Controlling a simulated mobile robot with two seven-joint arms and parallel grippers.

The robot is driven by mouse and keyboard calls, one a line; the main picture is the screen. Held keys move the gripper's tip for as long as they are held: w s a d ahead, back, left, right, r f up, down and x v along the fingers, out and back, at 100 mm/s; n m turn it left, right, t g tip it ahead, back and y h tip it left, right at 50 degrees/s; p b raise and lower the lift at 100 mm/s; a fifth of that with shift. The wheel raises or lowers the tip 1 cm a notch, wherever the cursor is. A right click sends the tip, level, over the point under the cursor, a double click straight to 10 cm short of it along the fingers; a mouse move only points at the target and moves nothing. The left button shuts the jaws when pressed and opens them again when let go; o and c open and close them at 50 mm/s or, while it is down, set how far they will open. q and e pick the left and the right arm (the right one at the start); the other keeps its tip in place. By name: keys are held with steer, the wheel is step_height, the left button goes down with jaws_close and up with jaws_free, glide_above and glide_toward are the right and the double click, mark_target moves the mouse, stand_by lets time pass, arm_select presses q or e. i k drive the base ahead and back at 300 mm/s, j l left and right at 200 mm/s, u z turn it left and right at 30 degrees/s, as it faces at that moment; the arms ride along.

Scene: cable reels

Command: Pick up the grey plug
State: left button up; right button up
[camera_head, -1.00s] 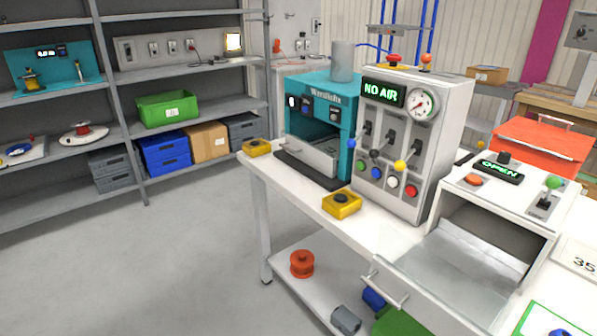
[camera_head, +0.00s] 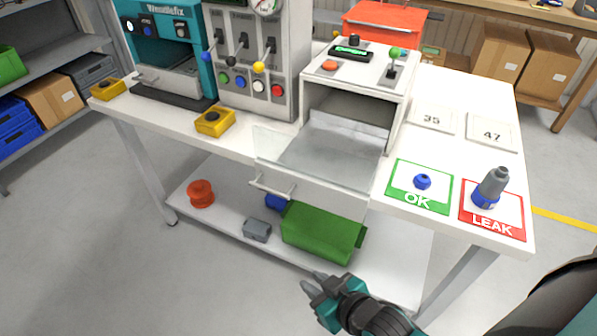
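A grey fitting with a blue lower part (camera_head: 492,186) stands upright on the red LEAK card (camera_head: 505,229) at the table's right. A grey blocky piece (camera_head: 257,229) lies on the lower shelf, left of a green bin. I cannot tell for certain which of these is the grey plug. My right gripper (camera_head: 313,282) is at the bottom centre, in front of the lower shelf and apart from both grey pieces. Its two fingers look slightly apart with nothing between them. My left gripper is not in view.
A green bin (camera_head: 322,232), an orange spool (camera_head: 201,193) and a blue piece (camera_head: 276,202) are on the lower shelf. A blue knob-like part (camera_head: 422,181) sits on the green OK card (camera_head: 405,196).

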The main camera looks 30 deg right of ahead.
mark_target(486, 195)
steer(key=z, duration=2.15)
